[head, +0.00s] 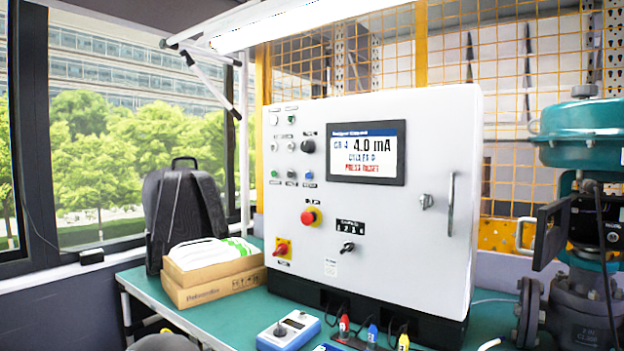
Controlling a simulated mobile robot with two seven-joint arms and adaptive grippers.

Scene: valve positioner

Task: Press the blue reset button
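The blue reset button (309,175) is small and round. It sits on the left part of the white control cabinet's front (400,230), at the right end of a row with a green button (274,174) and a dark button (291,174). The label under it is too small to read. The screen (366,153) to its right shows "4.0 mA" and a red line that seems to read "PRESS RESET". Neither of my grippers is in view, and nothing covers the button.
A red emergency knob (310,217), a red-yellow switch (281,248) and a black selector (347,247) sit lower on the cabinet. A blue handheld device (288,330) and coloured plugs are in front. Boxes (212,285) and a backpack (182,213) stand left, a teal valve (585,140) right.

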